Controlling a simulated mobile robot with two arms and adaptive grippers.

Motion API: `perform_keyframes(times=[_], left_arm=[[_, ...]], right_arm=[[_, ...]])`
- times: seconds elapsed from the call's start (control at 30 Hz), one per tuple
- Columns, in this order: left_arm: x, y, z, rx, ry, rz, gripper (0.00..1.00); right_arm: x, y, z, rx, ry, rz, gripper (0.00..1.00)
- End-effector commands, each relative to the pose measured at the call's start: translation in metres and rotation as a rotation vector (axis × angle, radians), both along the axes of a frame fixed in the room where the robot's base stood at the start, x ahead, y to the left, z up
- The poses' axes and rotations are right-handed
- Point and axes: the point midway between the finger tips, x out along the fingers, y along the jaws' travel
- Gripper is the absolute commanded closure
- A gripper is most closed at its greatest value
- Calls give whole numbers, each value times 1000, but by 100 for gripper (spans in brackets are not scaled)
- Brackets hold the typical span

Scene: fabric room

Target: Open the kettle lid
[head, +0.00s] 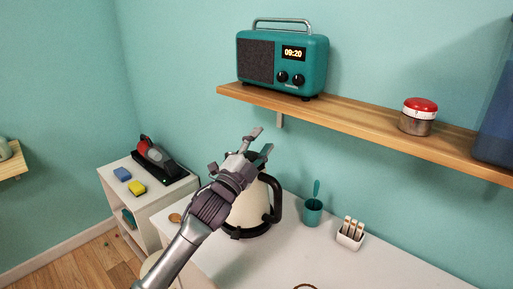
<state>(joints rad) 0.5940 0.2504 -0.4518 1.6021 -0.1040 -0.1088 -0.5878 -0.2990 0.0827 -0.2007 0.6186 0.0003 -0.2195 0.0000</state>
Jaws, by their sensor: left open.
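The kettle (252,211) is cream with a dark base and a dark handle (277,197) on its right side. It stands upright on the white counter. My left gripper (259,143) is open, in front of and over the kettle's top in the picture, with its fingers pointing up and right. The gripper and wrist hide much of the kettle's upper left side and its lid area. I cannot tell whether the lid is open or whether the fingers touch it. My right gripper is not in view.
A wooden shelf (350,126) above holds a teal radio (283,62) and a red-topped timer (418,116). A teal cup (312,213) and a white holder (350,234) stand right of the kettle on the counter (400,268). A low white cabinet (115,172) with sponges stands left.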

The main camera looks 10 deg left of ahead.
Motion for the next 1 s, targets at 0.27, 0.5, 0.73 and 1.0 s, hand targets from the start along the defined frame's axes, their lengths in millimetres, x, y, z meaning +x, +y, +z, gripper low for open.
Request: perform_keyframes(times=[0.27, 0.5, 0.73, 1.0], left_arm=[[-33, 16, -16, 3, 4, 1, 53], [-76, 36, -34, 1, 3, 1, 53], [-98, 46, -42, 1, 1, 1, 53], [-101, 47, -43, 1, 0, 0, 53]], right_arm=[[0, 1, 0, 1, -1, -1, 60], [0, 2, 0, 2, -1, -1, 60], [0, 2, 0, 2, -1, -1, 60], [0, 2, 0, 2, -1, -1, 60]])
